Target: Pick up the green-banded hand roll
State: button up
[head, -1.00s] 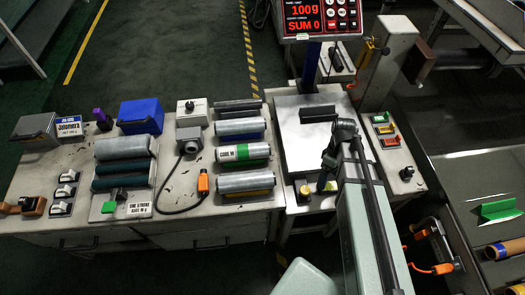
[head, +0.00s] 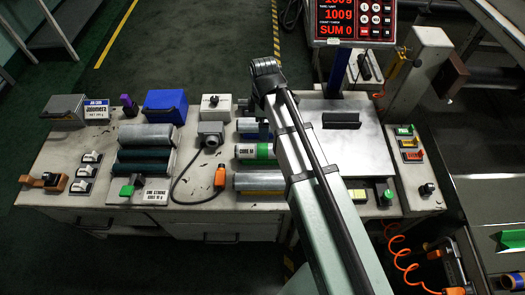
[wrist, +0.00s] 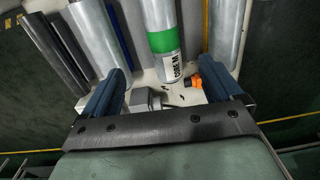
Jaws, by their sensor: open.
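The green-banded hand roll (head: 262,152) lies on the table in a row of rolls, partly hidden by my arm in the head view. It is a silvery cylinder with a green band and a white label reading CORE M. In the wrist view the roll (wrist: 163,18) points up the picture, its labelled end nearest me. My gripper (wrist: 170,74) is open and empty, with one blue finger to each side of that end in the picture. The fingers look nearer the camera than the roll; I cannot tell the exact gap. In the head view my arm's end hides most of the gripper.
A yellow-banded roll (head: 258,182) and a blue-banded roll (head: 247,127) lie on either side of it. The steel scale plate (head: 345,150) is to the right.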

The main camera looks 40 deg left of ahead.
aim_at(262, 147)
jog(key=f, duration=0.8)
jog(key=shift+s+a+f, duration=0.1)
jog(key=shift+s+f, duration=0.05)
jog(key=shift+s, duration=0.15)
jog(key=shift+s+f, duration=0.15)
jog(key=shift+f, duration=1.2)
jog(key=shift+s+f, duration=0.15)
jog(key=shift+f, duration=1.15)
jog(key=shift+d, duration=0.2)
jog(key=c, duration=1.3)
jog(key=shift+r, duration=0.1)
jog(key=shift+c, duration=0.2)
jog(key=shift+r, duration=4.95)
